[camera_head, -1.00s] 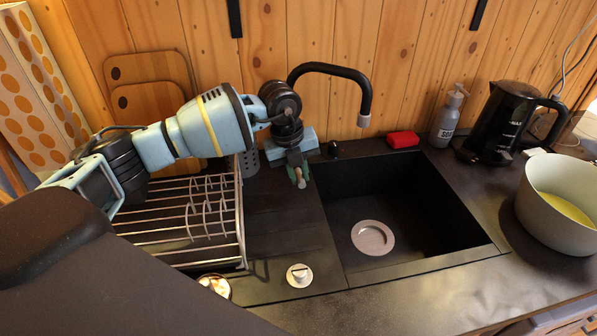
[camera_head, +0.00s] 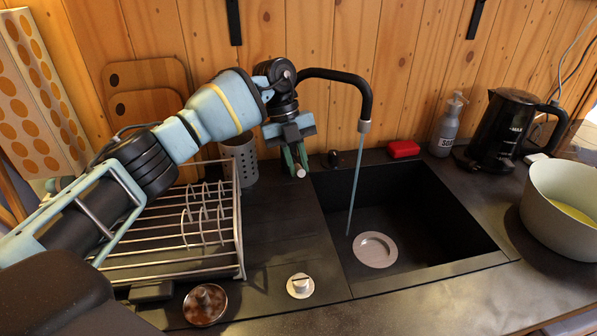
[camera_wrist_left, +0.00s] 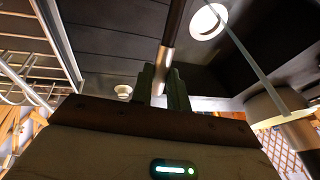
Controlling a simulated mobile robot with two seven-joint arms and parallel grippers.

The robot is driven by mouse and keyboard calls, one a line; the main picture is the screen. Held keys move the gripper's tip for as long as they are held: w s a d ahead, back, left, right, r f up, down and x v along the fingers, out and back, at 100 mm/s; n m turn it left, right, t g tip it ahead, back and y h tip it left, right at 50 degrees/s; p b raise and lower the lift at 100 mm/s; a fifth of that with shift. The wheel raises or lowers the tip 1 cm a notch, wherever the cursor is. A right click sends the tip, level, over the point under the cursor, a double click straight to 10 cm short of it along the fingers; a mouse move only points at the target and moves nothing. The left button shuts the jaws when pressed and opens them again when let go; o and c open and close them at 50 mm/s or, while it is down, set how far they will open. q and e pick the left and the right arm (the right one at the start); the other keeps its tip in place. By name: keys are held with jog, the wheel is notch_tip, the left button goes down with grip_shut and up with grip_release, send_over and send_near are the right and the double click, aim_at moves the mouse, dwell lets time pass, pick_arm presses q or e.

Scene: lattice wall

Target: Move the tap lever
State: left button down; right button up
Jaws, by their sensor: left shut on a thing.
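The black tap (camera_head: 345,76) arches from behind my left gripper over the sink (camera_head: 432,218). A stream of water (camera_head: 356,185) runs from its spout down beside the round drain (camera_head: 375,250). My left gripper (camera_head: 295,160) is left of the sink, its green fingers pointing down and shut on the tap lever. The lever's light tip (camera_head: 301,172) shows at the fingertips. In the left wrist view the dark lever with a metallic end (camera_wrist_left: 166,55) sits between the fingers (camera_wrist_left: 163,85). The tap's base is hidden behind the gripper. My right gripper is not in view.
A wire dish rack (camera_head: 190,235) and a perforated holder (camera_head: 241,158) stand to the left. A red sponge (camera_head: 403,149), a grey soap bottle (camera_head: 447,125), a black kettle (camera_head: 503,128) and a large pot (camera_head: 560,205) stand right.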

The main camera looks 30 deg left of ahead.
pick_arm(q)
jog(key=shift+w+a+r, duration=0.15)
jog(key=shift+a+r, duration=0.05)
jog(key=shift+r, duration=0.05)
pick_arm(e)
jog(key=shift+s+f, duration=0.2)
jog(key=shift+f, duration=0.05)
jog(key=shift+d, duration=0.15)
pick_arm(q)
jog(key=c, duration=1.4)
grip_release()
jog(key=shift+o, duration=0.2)
jog(key=shift+r, duration=0.1)
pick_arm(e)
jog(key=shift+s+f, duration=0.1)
